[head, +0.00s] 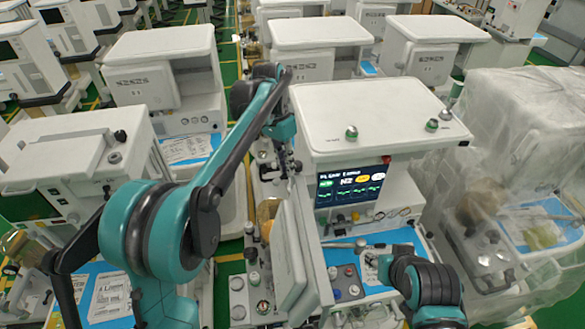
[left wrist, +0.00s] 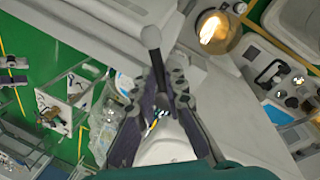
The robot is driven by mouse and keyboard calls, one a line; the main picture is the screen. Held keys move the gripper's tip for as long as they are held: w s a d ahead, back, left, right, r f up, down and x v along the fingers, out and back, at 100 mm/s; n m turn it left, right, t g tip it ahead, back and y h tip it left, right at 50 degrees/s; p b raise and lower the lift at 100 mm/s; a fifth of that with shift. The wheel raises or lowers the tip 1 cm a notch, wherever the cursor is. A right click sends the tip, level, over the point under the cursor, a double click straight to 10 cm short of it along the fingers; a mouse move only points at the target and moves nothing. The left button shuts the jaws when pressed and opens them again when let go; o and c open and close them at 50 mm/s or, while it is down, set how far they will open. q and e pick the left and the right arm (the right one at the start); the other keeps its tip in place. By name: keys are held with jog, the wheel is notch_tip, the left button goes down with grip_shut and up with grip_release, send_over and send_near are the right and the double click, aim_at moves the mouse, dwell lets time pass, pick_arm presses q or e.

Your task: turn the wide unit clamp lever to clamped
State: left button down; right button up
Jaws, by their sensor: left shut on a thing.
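The central unit has a lit screen (head: 352,183) and a worktop with a blue sheet (head: 400,240). A plastic-covered unit (head: 520,120) stands close on the right. Another white cart (head: 75,150) stands left. Green floor shows in narrow gaps between carts.

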pick_arm(q)
jog(key=m, duration=0.1)
jog(key=w+m, duration=0.1)
jog(key=m, duration=0.1)
jog(key=a+m, duration=0.1)
jog(key=m, duration=0.1)
jog(key=shift+w+g+y, duration=0.3)
jog(key=shift+w+y, duration=0.05)
jog(key=shift+y, duration=0.05)
jog(key=shift+m, duration=0.3)
jog(key=c, duration=1.6)
grip_release()
jog(key=shift+o, duration=0.2)
notch_tip(320, 180, up, 12)
jog(key=w+a, duration=0.1)
jog(key=w, duration=0.1)
jog(key=shift+w+f, duration=0.1)
